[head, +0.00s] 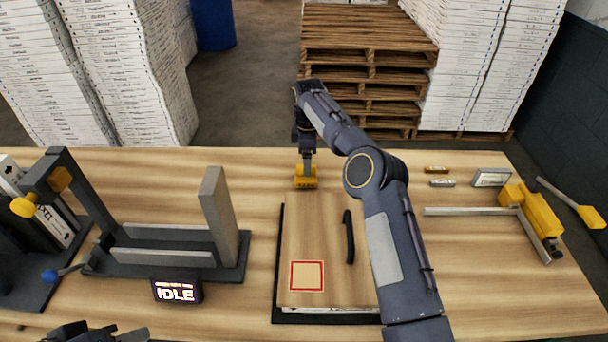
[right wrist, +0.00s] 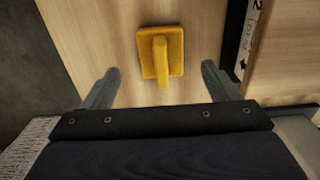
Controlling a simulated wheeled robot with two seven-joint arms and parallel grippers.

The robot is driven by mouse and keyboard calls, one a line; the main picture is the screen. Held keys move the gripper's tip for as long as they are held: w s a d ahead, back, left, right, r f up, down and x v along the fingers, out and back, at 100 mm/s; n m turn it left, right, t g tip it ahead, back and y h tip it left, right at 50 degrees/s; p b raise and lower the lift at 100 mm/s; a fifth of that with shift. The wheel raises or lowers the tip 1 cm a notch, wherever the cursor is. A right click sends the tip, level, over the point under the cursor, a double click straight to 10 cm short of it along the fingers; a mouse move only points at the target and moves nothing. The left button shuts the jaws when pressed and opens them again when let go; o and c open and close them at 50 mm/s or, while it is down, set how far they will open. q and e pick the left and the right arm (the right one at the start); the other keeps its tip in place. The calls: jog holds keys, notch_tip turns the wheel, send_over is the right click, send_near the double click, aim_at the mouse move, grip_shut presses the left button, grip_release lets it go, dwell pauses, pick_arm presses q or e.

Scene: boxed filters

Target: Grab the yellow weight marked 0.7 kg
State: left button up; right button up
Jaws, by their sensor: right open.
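The yellow weight (head: 306,182) stands on the wooden table behind the board, near the table's far edge. Its marking is too small to read. In the right wrist view, the weight (right wrist: 172,62) shows a square base with an upright handle. My right gripper (head: 306,160) is directly over the weight in the head view, pointing down. In the right wrist view, my right gripper (right wrist: 160,82) is open, with its fingers apart to either side of the weight and nothing between the tips. My left gripper (head: 97,332) shows only partly at the bottom left edge.
A wooden board with a black handle (head: 349,238) and red square lies in front of the weight. A grey fixture (head: 165,258) and a display reading IDLE (head: 177,291) stand left. A yellow clamp tool (head: 540,212) and small cylinders (head: 442,183) lie right. Stacked pallets (head: 365,50) stand beyond.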

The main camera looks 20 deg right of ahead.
notch_tip(320, 180, down, 6)
jog(key=shift+a+f+p, duration=0.1)
jog(key=shift+a+p, duration=0.05)
jog(key=shift+p, duration=0.7)
jog(key=c, duration=1.6)
